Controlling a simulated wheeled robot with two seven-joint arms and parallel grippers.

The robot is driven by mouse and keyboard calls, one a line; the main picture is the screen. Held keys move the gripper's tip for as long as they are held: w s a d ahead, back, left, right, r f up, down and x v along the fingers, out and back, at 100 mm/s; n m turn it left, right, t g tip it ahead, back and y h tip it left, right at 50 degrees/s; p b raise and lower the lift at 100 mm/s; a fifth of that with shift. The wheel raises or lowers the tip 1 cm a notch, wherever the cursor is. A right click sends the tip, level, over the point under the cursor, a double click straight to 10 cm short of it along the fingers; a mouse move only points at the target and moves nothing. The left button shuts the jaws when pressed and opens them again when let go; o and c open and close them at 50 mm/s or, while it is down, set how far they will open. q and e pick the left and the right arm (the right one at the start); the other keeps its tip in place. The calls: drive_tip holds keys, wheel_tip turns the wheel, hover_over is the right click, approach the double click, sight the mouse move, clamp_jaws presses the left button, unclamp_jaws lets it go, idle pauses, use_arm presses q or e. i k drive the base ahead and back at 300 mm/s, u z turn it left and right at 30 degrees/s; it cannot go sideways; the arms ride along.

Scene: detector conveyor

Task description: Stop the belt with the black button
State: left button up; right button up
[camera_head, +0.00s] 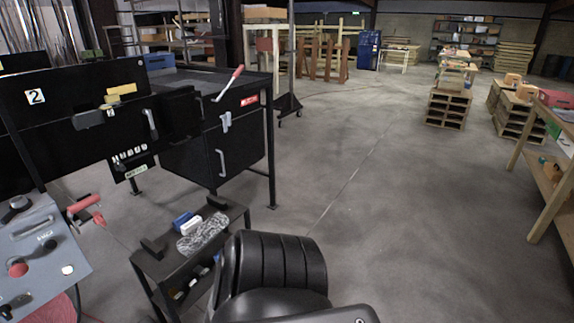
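A grey control panel (38,225) stands at the left edge, partly cut off by the frame. It carries a red round button (17,268), a white button (67,269) and a black knob-like control (50,243). More black controls sit at its upper left (16,204) and lower left (5,311). I cannot tell which of these is the black button. No conveyor belt is clearly recognisable.
A black machine (95,80) marked 2 stands behind the panel. A wooden bench (545,175) is at the right. The middle floor (390,220) is clear.

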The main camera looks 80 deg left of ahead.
sight(51, 245)
drive_tip(key=u, duration=4.55)
